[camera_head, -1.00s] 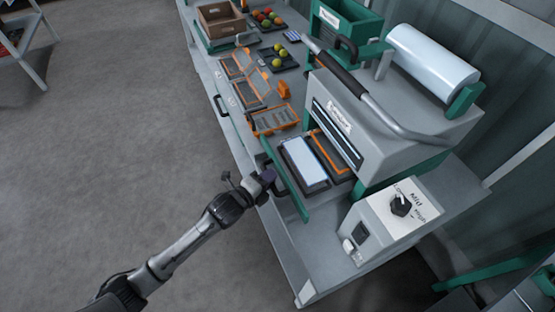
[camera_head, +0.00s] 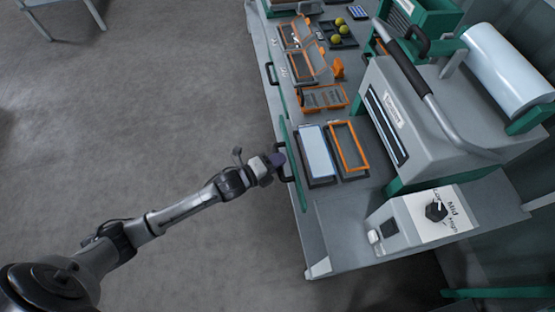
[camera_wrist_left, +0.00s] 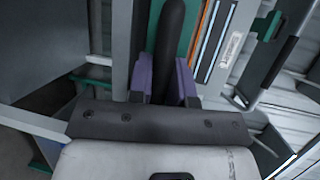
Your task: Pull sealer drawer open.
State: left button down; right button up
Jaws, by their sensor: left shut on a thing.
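The heat sealer (camera_head: 440,135) is a grey box on the bench. Its drawer, with a green front (camera_head: 298,187), is slid out toward the left. On the drawer lie a pale, white-topped insert (camera_head: 315,152) and an empty orange-rimmed frame (camera_head: 348,148), both clear of the sealer's slot. My left gripper (camera_head: 277,160) is at the dark drawer handle (camera_head: 286,172) on the green front. In the left wrist view, its purple fingers (camera_wrist_left: 165,82) sit on either side of the black handle bar (camera_wrist_left: 172,35), shut on it. My right gripper is not in view.
A control box with a knob (camera_head: 436,211) stands right of the drawer. A curved lever (camera_head: 432,95) crosses above the sealer, beside a film roll (camera_head: 510,65). Orange trays (camera_head: 322,97) lie farther back on the bench.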

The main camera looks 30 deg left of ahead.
pick_arm(q)
jog(key=c, duration=1.1)
grip_release()
jog(key=p+v, duration=0.1)
jog(key=v, duration=1.2)
jog(key=shift+s+a+r+p, duration=0.15)
jog(key=shift+s+r+p, duration=0.05)
jog(key=shift+s+p, duration=0.15)
